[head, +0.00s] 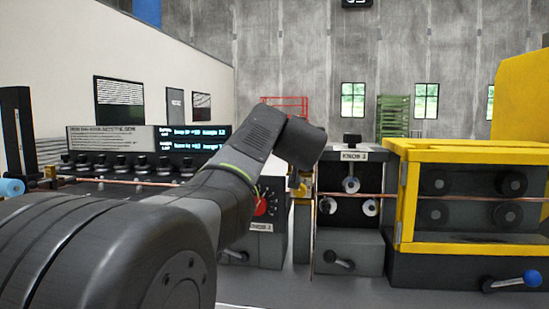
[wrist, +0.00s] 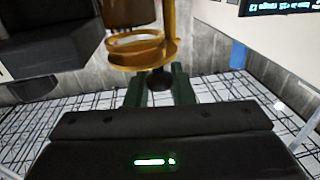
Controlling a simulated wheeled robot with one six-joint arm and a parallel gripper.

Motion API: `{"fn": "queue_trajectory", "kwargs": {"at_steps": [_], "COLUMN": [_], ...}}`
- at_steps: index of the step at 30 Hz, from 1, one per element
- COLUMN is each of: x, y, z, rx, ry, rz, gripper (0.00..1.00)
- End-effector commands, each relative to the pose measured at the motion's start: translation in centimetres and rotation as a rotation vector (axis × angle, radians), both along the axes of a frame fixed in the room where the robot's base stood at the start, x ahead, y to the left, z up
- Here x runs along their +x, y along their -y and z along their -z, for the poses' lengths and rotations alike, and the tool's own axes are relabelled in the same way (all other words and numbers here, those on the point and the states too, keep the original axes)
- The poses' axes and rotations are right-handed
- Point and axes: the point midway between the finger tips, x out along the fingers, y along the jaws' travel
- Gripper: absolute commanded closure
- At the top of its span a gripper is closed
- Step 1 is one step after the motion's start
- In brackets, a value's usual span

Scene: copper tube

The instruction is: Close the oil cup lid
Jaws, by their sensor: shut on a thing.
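The oil cup (wrist: 131,12) is a brown-amber cup with brass-yellow fittings at the top of the wrist view. Its brass lid (wrist: 146,58) is a round, rimmed piece beside the cup's end, joined to a brass upright at its right. A gap shows between cup and lid. A dark round knob sits at the lid's near side. My gripper (wrist: 159,82) has its dark green fingers either side of this knob and is shut on it. In the head view, the brass cup (head: 301,187) shows small below my wrist, partly hidden; the fingers are not clear there.
A grey box with a red knob (head: 262,206) stands close to my forearm. A grey roller unit (head: 349,250) and a yellow-framed roller unit (head: 470,244) stand to the right. A thin copper tube (head: 375,195) runs across the machines. A control panel (head: 105,140) is at left.

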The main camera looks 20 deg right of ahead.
Motion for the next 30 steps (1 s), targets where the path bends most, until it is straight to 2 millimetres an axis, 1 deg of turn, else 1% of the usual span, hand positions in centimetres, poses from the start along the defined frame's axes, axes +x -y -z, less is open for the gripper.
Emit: {"fn": "queue_trajectory", "kwargs": {"at_steps": [1, 13, 30], "x": [-0.02, -0.48, -0.53], "y": [0.10, 0.36, 0.84], "z": [1.09, 1.06, 0.92], "rx": [0.001, 0.007, 0.002], "ry": [-0.003, -0.016, -0.017], "rz": [-0.008, -0.073, -0.202], "gripper": [1.00, 1.00, 1.00]}}
